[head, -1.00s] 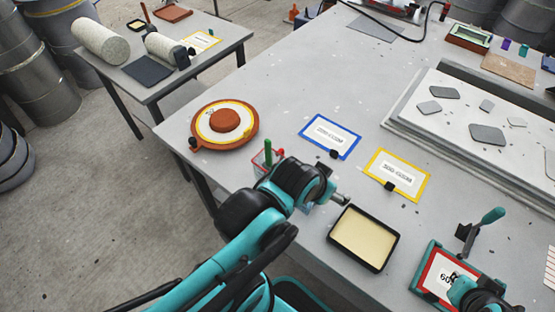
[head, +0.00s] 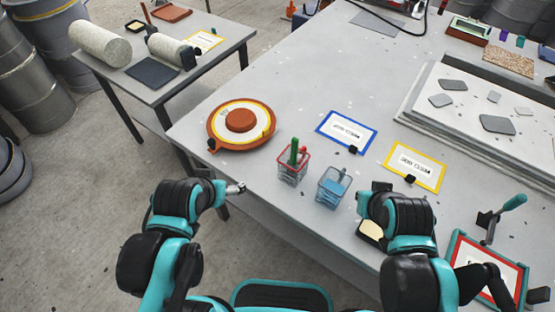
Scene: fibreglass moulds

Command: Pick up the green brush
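A green upright handle (head: 294,150), which looks like the green brush, stands in a small red wire basket (head: 292,177) near the table's front edge.
A blue wire basket (head: 330,193) with blue contents stands just right of the red one. An orange round mould (head: 241,122) lies to the left. Blue-framed (head: 346,132) and yellow-framed (head: 415,166) cards lie behind. A pale tray (head: 371,231) is partly covered by my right arm.

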